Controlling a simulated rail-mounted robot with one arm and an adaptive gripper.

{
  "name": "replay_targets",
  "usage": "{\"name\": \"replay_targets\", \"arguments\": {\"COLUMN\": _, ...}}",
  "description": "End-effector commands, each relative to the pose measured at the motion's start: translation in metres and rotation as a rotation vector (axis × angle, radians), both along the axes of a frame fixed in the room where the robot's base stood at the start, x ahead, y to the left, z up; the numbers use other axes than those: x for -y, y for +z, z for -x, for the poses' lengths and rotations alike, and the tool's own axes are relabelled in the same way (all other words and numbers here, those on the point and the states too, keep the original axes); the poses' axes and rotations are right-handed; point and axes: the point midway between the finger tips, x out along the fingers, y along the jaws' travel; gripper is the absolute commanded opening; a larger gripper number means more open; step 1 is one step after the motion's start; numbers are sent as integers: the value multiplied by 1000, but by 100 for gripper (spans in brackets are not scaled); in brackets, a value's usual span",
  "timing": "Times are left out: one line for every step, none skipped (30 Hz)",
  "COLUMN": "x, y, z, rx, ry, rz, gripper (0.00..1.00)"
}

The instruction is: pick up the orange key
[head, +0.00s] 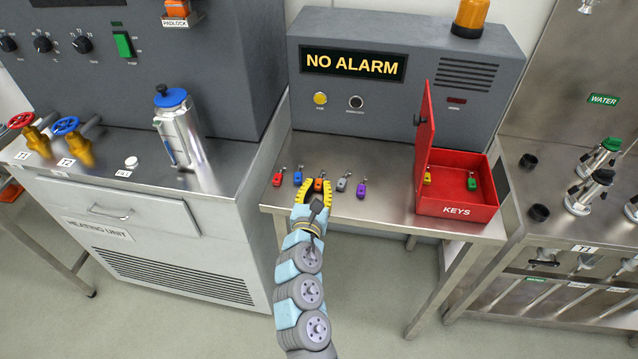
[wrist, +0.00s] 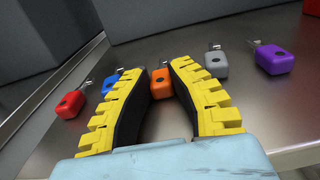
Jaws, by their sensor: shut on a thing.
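The orange key (head: 319,184) is in a row of keys on the steel table, between the blue key and the grey key. My gripper (head: 316,187) has yellow fingers with dark inner pads, and it reaches over the table's front edge. In the wrist view the orange key (wrist: 161,82) sits between the tips of my gripper (wrist: 160,80). The fingers are shut on it at its sides. I cannot tell whether the key is still touching the table.
A red key (head: 278,178) and a blue key (head: 298,177) lie to the left. A grey key (head: 342,183) and a purple key (head: 361,189) lie to the right. An open red KEYS box (head: 456,211) stands at the table's right, holding yellow and green keys. The alarm panel (head: 400,110) stands behind.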

Motion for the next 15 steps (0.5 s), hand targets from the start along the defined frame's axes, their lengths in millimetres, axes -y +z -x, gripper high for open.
{"name": "replay_targets", "arguments": {"x": 0, "y": 0, "z": 0, "rx": 0, "ry": 0, "rz": 0, "gripper": 0}}
{"name": "replay_targets", "arguments": {"x": 0, "y": 0, "z": 0, "rx": 0, "ry": 0, "rz": 0, "gripper": 0}}
{"name": "replay_targets", "arguments": {"x": 0, "y": 0, "z": 0, "rx": 0, "ry": 0, "rz": 0, "gripper": 0}}
{"name": "replay_targets", "arguments": {"x": 0, "y": 0, "z": 0, "rx": 0, "ry": 0, "rz": 0, "gripper": 0}}
{"name": "replay_targets", "arguments": {"x": 0, "y": 0, "z": 0, "rx": 0, "ry": 0, "rz": 0, "gripper": 0}}
{"name": "replay_targets", "arguments": {"x": 0, "y": 0, "z": 0, "rx": 0, "ry": 0, "rz": 0, "gripper": 0}}
{"name": "replay_targets", "arguments": {"x": 0, "y": 1, "z": 0, "rx": 0, "ry": 0, "rz": 0, "gripper": 0}}
{"name": "replay_targets", "arguments": {"x": 0, "y": 2, "z": 0, "rx": 0, "ry": 0, "rz": 0, "gripper": 0}}
{"name": "replay_targets", "arguments": {"x": 0, "y": 4, "z": 0, "rx": 0, "ry": 0, "rz": 0, "gripper": 0}}
{"name": "replay_targets", "arguments": {"x": 0, "y": 6, "z": 0, "rx": 1, "ry": 1, "rz": 0, "gripper": 0}}
{"name": "replay_targets", "arguments": {"x": 0, "y": 9, "z": 0, "rx": 1, "ry": 1, "rz": 1, "gripper": 0}}
{"name": "replay_targets", "arguments": {"x": 0, "y": 14, "z": 0, "rx": 2, "ry": 1, "rz": 2, "gripper": 0}}
{"name": "replay_targets", "arguments": {"x": 0, "y": 18, "z": 0, "rx": 3, "ry": 1, "rz": 3, "gripper": 0}}
{"name": "replay_targets", "arguments": {"x": -1, "y": 22, "z": 0, "rx": 3, "ry": 2, "rz": 3, "gripper": 0}}
{"name": "replay_targets", "arguments": {"x": -1, "y": 28, "z": 0, "rx": 3, "ry": 3, "rz": 2, "gripper": 0}}
